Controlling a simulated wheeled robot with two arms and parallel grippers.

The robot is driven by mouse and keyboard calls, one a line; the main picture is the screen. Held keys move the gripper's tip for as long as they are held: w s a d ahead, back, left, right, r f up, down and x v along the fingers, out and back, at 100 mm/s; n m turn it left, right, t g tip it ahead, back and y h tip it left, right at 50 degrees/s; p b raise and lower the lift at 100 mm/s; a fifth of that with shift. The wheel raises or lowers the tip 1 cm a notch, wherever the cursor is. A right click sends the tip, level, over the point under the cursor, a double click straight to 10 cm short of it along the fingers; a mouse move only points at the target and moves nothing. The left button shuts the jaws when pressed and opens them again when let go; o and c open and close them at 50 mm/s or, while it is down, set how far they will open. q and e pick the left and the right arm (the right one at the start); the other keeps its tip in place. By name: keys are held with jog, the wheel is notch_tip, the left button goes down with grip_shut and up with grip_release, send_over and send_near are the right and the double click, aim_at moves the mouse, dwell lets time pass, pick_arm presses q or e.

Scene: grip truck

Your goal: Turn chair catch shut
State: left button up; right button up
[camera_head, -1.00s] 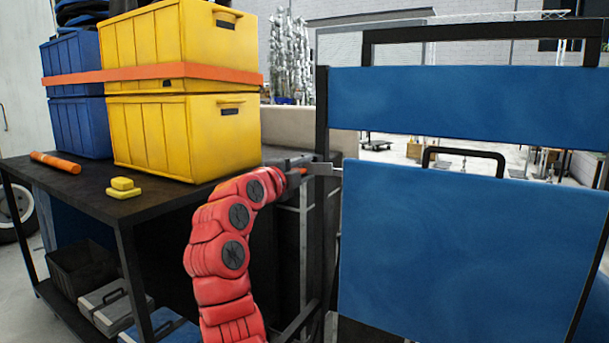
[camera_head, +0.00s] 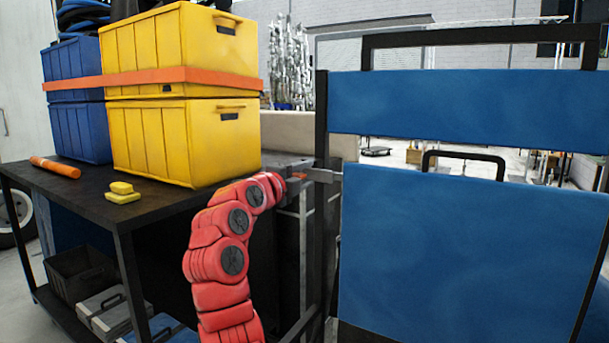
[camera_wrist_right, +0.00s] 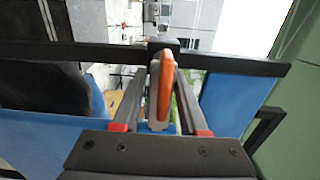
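The blue folding chair (camera_head: 470,240) stands upright at the right in the head view, with a dark frame. The chair catch has an orange lever (camera_wrist_right: 165,88) beside a grey metal part. In the head view a small orange bit (camera_head: 299,175) and a grey plate show at the chair's left post. My right gripper (camera_wrist_right: 160,76) reaches this spot on the red arm. In the wrist view its two dark fingers stand on either side of the lever, with gaps visible, so it looks open around the lever. In the head view its fingers are mostly hidden. My left gripper is not in view.
A dark cart (camera_head: 75,195) stands at the left with yellow crates (camera_head: 180,140) and blue crates (camera_head: 78,130) held by an orange strap (camera_head: 150,77). An orange tube (camera_head: 56,166) and a yellow block (camera_head: 122,192) lie on its top. The chair's dark bar (camera_wrist_right: 230,64) crosses the wrist view.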

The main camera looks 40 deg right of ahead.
jog(key=p+v, duration=0.1)
jog(key=v, duration=1.6)
jog(key=shift+a, duration=0.2)
jog(key=shift+s, duration=0.1)
